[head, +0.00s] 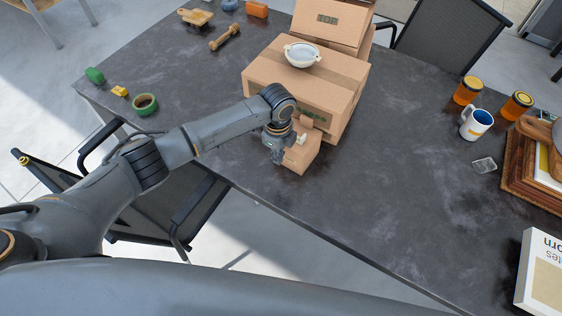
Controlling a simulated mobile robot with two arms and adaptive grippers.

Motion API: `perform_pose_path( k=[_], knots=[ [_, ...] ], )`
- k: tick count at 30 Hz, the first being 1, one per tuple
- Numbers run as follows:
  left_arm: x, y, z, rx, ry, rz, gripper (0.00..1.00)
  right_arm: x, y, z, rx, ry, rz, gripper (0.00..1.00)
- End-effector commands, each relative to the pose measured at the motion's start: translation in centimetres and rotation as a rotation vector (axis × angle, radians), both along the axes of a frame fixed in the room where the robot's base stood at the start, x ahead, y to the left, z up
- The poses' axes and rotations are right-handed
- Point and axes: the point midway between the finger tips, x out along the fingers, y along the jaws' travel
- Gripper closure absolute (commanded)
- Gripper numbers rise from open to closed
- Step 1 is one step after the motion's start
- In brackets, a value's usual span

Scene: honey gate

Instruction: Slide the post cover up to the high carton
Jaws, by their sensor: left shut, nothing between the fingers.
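A large cardboard carton (340,100) stands near the middle of the table. Another carton (335,18), with dark lettering, rises behind it at the top edge. A small cardboard box (301,158) stands in front of the large carton, close to the table's near edge. I cannot tell for certain which piece is the post cover. My left gripper (277,156) is shut and empty at the left side of the small box. It partly hides the box, and I cannot tell whether they touch. My right gripper is out of view.
A white two-handled bowl (302,55) sits on the large carton. Honey jars (468,90), a mug (477,123) and stacked frames (525,170) stand at right; green tape (145,104) lies left. A chair (150,205) is at the near edge.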

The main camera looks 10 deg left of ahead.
Motion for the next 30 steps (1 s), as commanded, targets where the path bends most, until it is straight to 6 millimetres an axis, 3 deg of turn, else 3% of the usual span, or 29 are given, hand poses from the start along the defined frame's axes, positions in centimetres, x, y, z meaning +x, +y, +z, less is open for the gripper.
perform_pose_path(
  k=[18,30],
  knots=[
    [0.0,0.0,5.4,-0.001,-0.001,0.0,1.0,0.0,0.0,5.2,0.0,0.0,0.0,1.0],
    [0.0,0.0,5.6,-0.001,0.0,0.0,1.0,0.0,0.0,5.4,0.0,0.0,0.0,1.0]
  ],
)
